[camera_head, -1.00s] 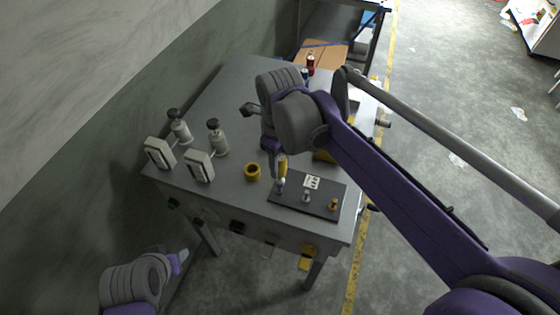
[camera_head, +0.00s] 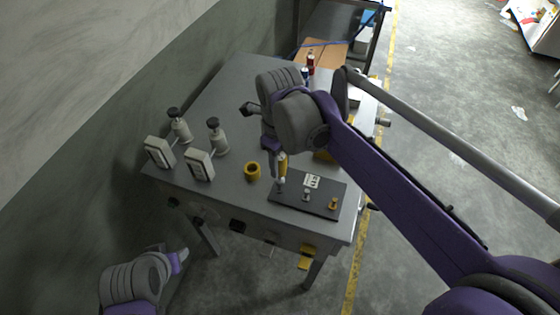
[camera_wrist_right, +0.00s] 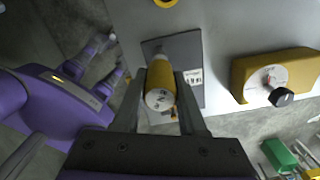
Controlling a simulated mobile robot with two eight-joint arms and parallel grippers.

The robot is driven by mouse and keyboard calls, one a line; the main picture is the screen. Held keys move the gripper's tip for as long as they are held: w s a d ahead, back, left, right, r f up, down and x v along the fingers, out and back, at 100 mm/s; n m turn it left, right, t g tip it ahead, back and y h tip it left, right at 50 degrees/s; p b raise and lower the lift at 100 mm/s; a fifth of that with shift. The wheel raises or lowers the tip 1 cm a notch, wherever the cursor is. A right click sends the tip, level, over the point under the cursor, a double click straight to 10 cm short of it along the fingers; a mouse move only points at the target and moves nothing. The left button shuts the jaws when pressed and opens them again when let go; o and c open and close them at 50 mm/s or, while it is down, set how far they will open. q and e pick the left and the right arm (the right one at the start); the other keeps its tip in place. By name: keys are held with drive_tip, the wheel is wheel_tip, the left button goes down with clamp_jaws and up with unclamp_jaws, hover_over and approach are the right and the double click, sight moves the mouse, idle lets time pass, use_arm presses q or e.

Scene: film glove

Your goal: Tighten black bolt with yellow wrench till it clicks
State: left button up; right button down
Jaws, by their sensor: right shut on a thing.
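My right gripper (camera_head: 279,153) is shut on the yellow wrench (camera_head: 283,163) and holds it upright over the left end of a dark plate (camera_head: 290,203). In the right wrist view the wrench (camera_wrist_right: 160,82) stands between both fingers, its round pale end with a small dial facing the camera. The wrench's lower tip is at or just above the plate; I cannot tell whether it touches a bolt. A silver bolt (camera_head: 306,196) and a brass bolt (camera_head: 333,203) stand on the plate. No black bolt shows clearly. My left gripper (camera_head: 180,260) is low at the left, off the table; its jaws are unclear.
A yellow ring (camera_head: 252,171) lies left of the plate. Two grey dispensers and two white boxes (camera_head: 199,166) stand at the table's left. A yellow box with a dial (camera_wrist_right: 272,76) is beside the plate, partly behind my arm. A bottle (camera_head: 310,64) stands at the back.

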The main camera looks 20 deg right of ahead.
sight(280, 156)
drive_tip(key=shift+f+b, duration=0.45)
drive_tip(key=shift+f, duration=0.35)
drive_tip(key=shift+r, duration=0.15)
drive_tip(key=shift+r+p, duration=0.65)
drive_tip(key=shift+r, duration=0.4)
wheel_tip(280, 156, up, 2)
drive_tip(key=n, duration=0.6)
drive_tip(key=shift+r+n, duration=0.1)
drive_tip(key=shift+n, duration=0.2)
drive_tip(key=n, duration=0.1)
drive_tip(key=r+n, duration=0.1)
drive_tip(key=n, duration=0.3)
drive_tip(key=shift+r, duration=0.35)
